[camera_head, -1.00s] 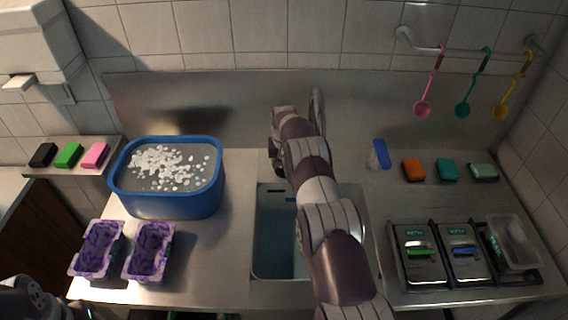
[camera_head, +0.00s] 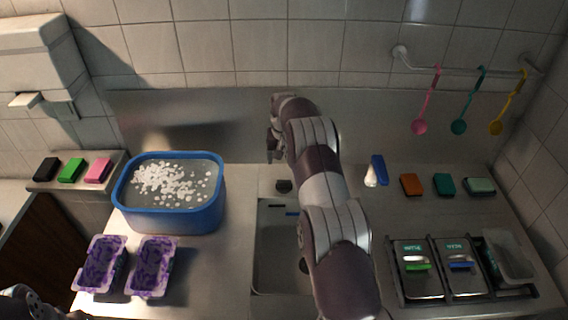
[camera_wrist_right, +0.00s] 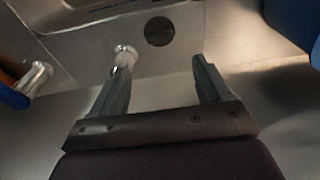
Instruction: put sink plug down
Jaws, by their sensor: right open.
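A small dark object that looks like the sink plug (camera_head: 284,186) rests on the counter strip just behind the sink (camera_head: 274,255). My right gripper (camera_head: 273,148) is above and behind it, apart from it. In the right wrist view the right gripper (camera_wrist_right: 162,75) has its two fingers spread with nothing between them. A dark round spot shows beyond the fingertips there; I cannot tell if it is the plug or the drain. The sink shows a bare grey floor, partly hidden by my right arm. Only a piece of my left arm shows at the lower left.
A blue tub (camera_head: 168,222) with white bits stands left of the sink, two purple trays (camera_head: 100,265) in front of it. A blue-and-white bottle (camera_head: 377,170) and several sponges lie right. Lidded containers (camera_head: 418,285) stand front right. Ladles (camera_head: 420,127) hang on the wall.

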